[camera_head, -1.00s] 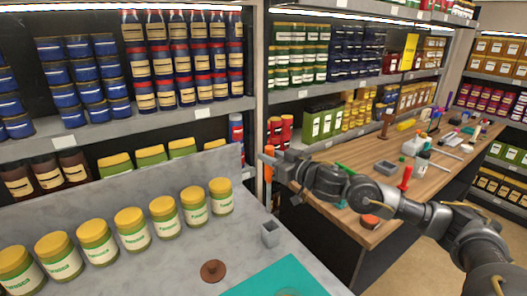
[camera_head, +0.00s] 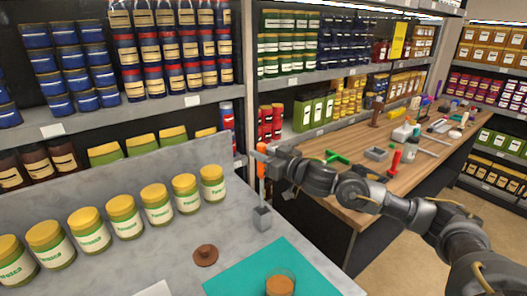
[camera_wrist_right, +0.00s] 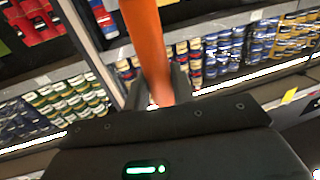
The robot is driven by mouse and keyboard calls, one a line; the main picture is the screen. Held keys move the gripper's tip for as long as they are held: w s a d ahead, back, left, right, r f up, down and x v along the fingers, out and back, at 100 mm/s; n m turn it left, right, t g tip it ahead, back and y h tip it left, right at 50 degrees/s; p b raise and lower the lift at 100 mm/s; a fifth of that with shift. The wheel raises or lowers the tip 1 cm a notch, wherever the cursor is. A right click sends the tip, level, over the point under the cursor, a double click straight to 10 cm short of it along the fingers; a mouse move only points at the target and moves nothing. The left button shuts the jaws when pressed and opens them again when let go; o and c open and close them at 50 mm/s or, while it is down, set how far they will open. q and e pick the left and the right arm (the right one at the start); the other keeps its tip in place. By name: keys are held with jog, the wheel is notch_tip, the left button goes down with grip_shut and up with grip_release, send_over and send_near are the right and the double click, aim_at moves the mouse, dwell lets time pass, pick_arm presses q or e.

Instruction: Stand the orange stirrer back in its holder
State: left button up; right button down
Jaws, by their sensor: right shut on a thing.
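My right gripper (camera_head: 264,158) is shut on the orange stirrer (camera_head: 262,170) and holds it roughly upright. In the right wrist view the orange stirrer (camera_wrist_right: 148,45) runs up from between the fingers (camera_wrist_right: 165,92). The small grey square holder (camera_head: 262,218) stands on the grey counter, just below the stirrer. The stirrer's lower end is close over the holder's opening. I cannot tell whether its tip is inside. My left gripper is not in view.
A brown round lid with a knob (camera_head: 205,255) lies left of the holder. A teal mat (camera_head: 235,282) with a glass of orange-brown contents (camera_head: 280,284) is in front. Several yellow-lidded jars (camera_head: 158,204) line the counter's back. A wooden bench (camera_head: 345,212) stands at right.

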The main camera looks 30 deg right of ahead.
notch_tip(320, 180, down, 2)
jog(key=shift+s+f+b, duration=0.15)
jog(key=shift+f+b, duration=0.05)
jog(key=shift+b, duration=0.5)
jog(key=shift+f+b, duration=0.8)
jog(key=shift+f, duration=0.6)
jog(key=shift+f+b, duration=0.5)
jog(key=shift+f, duration=0.35)
jog(key=c, duration=1.1)
grip_release()
